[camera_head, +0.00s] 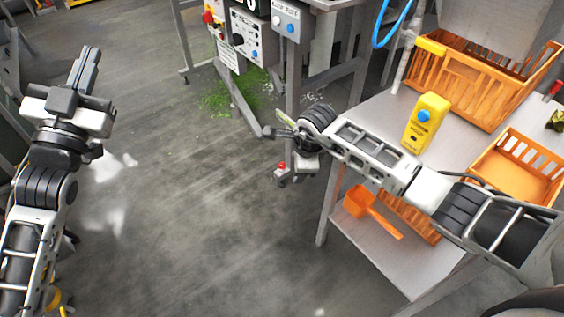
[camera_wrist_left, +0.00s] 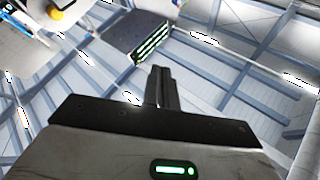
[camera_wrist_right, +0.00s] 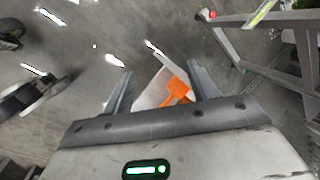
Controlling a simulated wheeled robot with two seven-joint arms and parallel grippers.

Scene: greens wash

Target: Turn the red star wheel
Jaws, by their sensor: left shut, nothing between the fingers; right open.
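No star-shaped wheel can be made out for certain. A small red part (camera_head: 281,166) shows low by a table leg, just below my right gripper in the head view. A small red part (camera_wrist_right: 211,14) also shows at the top of the right wrist view. I cannot tell if either is the wheel. My right gripper (camera_wrist_right: 160,75) is open and empty, apart from anything. In the head view it is small and partly hidden by its wrist. My left gripper (camera_head: 90,62) is shut and empty, over open floor at the left; it also shows in the left wrist view (camera_wrist_left: 160,72).
Control boxes (camera_head: 252,38) hang at the back above green scraps (camera_head: 222,100). The middle floor is clear.

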